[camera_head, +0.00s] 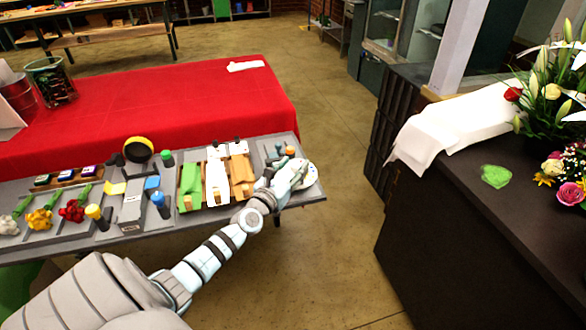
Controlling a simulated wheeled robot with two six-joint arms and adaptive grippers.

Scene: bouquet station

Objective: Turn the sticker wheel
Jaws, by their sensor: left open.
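The sticker wheel (311,178) looks like a pale round disc at the right end of the grey bench. Only part of it shows, because my left gripper covers its left side. My left gripper (298,168) is open, over or right beside the wheel. I cannot tell whether its fingers touch the wheel. My left arm reaches up to it from the bottom left. My right gripper is not in view.
The grey bench (287,201) also holds green, white and brown rolls (190,182), a black and yellow tape roll (138,149) and coloured flower bunches (40,218). A red-covered table (150,105) stands behind. A dark counter (450,220) with a bouquet stands right, across open floor.

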